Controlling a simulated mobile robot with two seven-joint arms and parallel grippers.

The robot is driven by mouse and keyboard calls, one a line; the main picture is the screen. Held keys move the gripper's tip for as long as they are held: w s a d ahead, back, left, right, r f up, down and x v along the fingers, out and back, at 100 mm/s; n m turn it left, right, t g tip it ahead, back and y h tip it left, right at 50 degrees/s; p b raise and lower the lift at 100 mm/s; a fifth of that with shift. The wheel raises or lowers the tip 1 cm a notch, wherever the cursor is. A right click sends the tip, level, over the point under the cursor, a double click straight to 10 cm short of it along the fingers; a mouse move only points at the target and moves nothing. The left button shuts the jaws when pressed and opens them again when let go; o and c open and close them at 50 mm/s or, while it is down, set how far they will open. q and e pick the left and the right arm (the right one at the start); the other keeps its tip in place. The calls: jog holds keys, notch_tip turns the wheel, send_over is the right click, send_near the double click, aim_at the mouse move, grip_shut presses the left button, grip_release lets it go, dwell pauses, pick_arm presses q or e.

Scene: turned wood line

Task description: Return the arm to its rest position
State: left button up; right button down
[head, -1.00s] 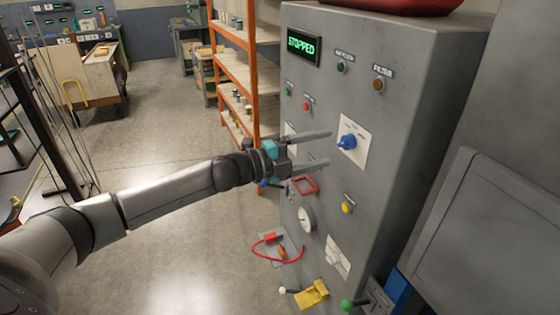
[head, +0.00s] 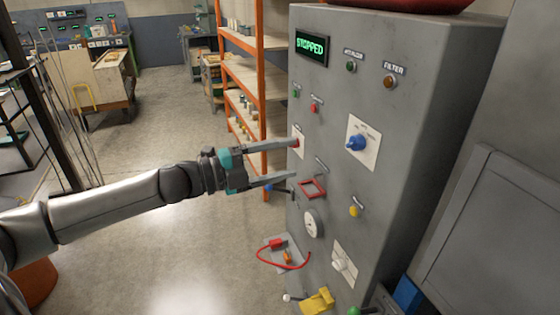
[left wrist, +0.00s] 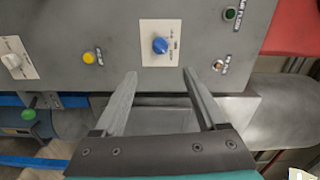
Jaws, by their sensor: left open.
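My left gripper (head: 284,161) is open and empty in the head view, its two fingers apart beside the left edge of the grey control cabinet (head: 400,110). It also shows in the left wrist view (left wrist: 158,85), with nothing between the fingers. The blue knob (head: 356,142) on its white plate is to the right of the fingertips; the knob also shows in the left wrist view (left wrist: 160,45), beyond the fingers and apart from them. The display (head: 312,47) reads STOPPED. My right gripper is not in view.
The cabinet front carries a red frame (head: 312,188), a gauge (head: 312,223), a yellow button (head: 354,211) and a yellow part (head: 318,300) low down. An orange shelf rack (head: 262,90) stands behind the gripper. The floor (head: 160,235) below the arm is clear.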

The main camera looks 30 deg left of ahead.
pick_arm(q)
jog(key=shift+s+a, duration=0.1)
jog(key=shift+s, duration=0.1)
dwell(0.5)
